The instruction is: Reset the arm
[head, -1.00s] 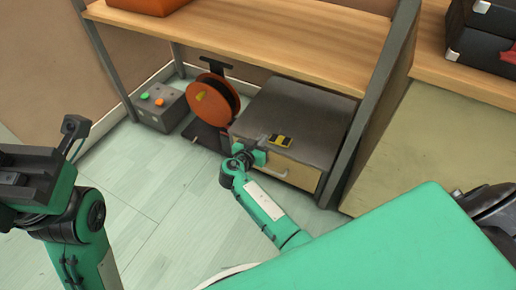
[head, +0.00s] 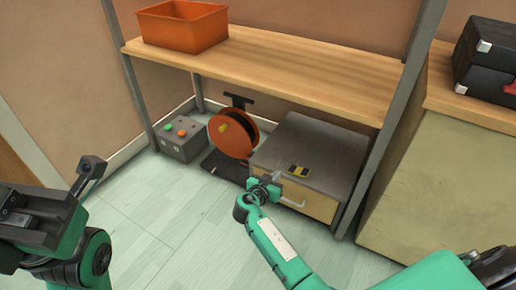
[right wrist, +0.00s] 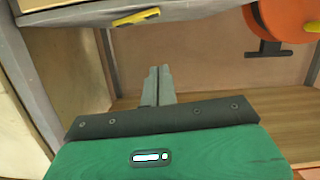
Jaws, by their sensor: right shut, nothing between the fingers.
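My right gripper (head: 274,181) is shut and empty in the head view, in front of the left part of the grey cabinet (head: 328,146) under the shelf. Its closed fingers (right wrist: 160,84) also show in the right wrist view, with nothing between them. The cabinet has a light wooden drawer front, which looks closed, with a pale handle (head: 293,204) just right of the gripper. I cannot tell whether the gripper touches the cabinet. My left gripper (head: 48,205) is at the left edge of the head view, partly cut off; its opening is unclear.
An orange reel (head: 227,137) on a dark stand is left of the cabinet, beside a grey button box (head: 182,138). An orange bin (head: 182,25) is on the wooden shelf (head: 290,66). Floor in front is clear.

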